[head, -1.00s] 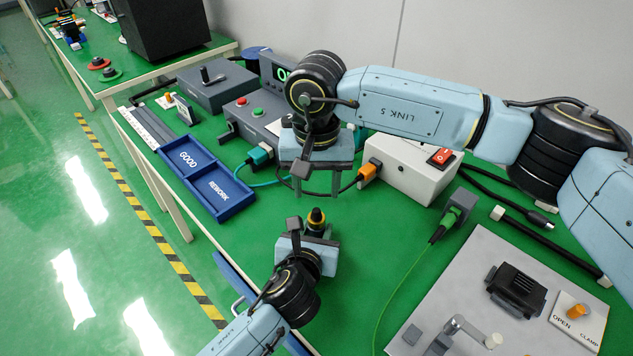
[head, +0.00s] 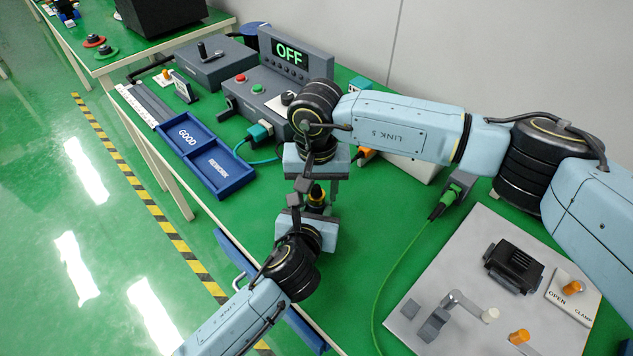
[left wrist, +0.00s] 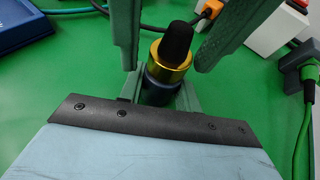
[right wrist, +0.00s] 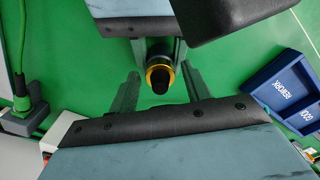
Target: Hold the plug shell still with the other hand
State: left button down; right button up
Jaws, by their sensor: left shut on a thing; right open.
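In the left wrist view the gold collar (left wrist: 171,54) and black end stand clear above my left fingers. The plug's lower part is hidden by the left fingers.
The blue GOOD/REWORK tray (head: 207,163) lies at left. Behind are a grey box with an OFF display (head: 289,53) and a white box (head: 412,168). Green table between is clear.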

jog(key=shift+c, duration=0.2)
jog(key=c, duration=1)
jog(key=shift+o, duration=0.2)
jog(key=m, duration=0.3)
jog(key=shift+m, duration=0.4)
jog(key=m, duration=0.3)
jog(key=shift+m, duration=0.4)
jog(key=m, duration=0.8)
jog(key=shift+m, duration=0.3)
jog(key=o, duration=1.1)
